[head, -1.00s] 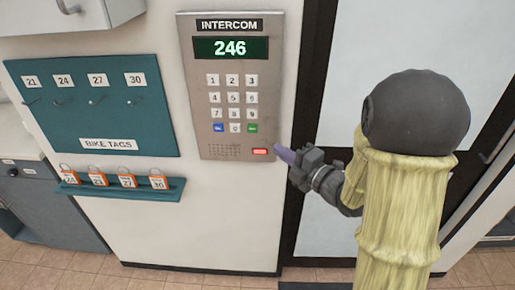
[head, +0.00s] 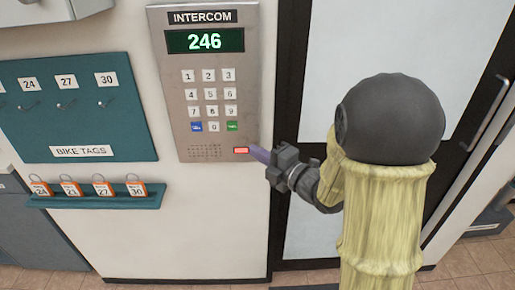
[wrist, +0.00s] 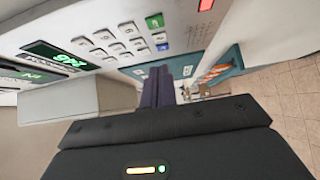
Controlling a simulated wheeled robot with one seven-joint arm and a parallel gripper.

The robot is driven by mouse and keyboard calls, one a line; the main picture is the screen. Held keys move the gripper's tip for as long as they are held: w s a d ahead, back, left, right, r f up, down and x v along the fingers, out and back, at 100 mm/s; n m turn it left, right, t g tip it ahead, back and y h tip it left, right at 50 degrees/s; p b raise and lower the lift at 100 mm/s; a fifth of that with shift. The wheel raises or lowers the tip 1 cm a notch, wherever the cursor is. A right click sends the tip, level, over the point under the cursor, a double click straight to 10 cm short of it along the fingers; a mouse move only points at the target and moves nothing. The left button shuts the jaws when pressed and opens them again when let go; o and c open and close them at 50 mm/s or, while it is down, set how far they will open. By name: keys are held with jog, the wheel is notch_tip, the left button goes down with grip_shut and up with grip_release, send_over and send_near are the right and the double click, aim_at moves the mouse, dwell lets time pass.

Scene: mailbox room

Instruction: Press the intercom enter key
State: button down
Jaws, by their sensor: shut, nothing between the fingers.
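The intercom (head: 170,90) is a grey wall panel, and its display (head: 204,40) reads 246. Its keypad has white number keys, a blue key (head: 196,127) at the bottom left and a green key (head: 232,126) at the bottom right. The lettering on the coloured keys is too small to read. The green key also shows in the wrist view (wrist: 154,21). My gripper (head: 256,153) is shut and empty. Its purple fingers point left at the panel's lower right edge, below and right of the green key. The fingers also show in the wrist view (wrist: 158,88).
A lit red rectangle (head: 241,150) sits on the panel just left of my fingertips. A teal bike-tags board (head: 60,125) and a teal shelf (head: 90,202) with orange tags are to the left. A dark-framed door (head: 305,120) is at right.

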aim_at(228, 127)
jog(key=p+x, duration=0.1)
jog(key=x, duration=0.2)
jog(key=w+d+p+x, duration=0.1)
jog(key=x, duration=0.3)
jog(key=p+x, duration=0.1)
jog(key=x, duration=0.2)
jog(key=shift+w+d, duration=0.3)
jog(key=shift+w, duration=0.15)
jog(key=shift+w+a+p, duration=0.1)
jog(key=shift+w+p, duration=0.2)
